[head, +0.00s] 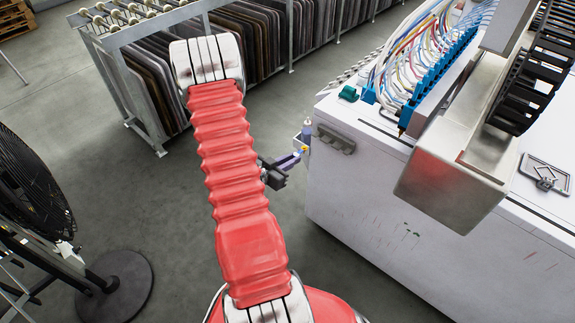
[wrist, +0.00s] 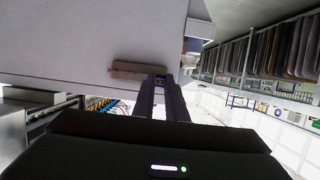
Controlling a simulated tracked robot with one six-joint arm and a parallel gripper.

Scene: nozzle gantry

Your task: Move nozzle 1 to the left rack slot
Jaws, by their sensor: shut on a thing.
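My gripper (head: 299,152) reaches out past the red bellows of my arm, beside the left end of the white machine. A grey notched bracket (head: 336,140), perhaps the rack, is fixed to the machine's side just right of the held part. It also shows in the wrist view (wrist: 135,72). Its slots are not clear.
The white machine (head: 370,200) fills the right, with a row of blue nozzles (head: 432,68) and coloured hoses above it. A metal gantry beam (head: 455,185) overhangs its front. A screen rack (head: 150,75) stands behind and a black fan (head: 35,185) at left. The floor between is clear.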

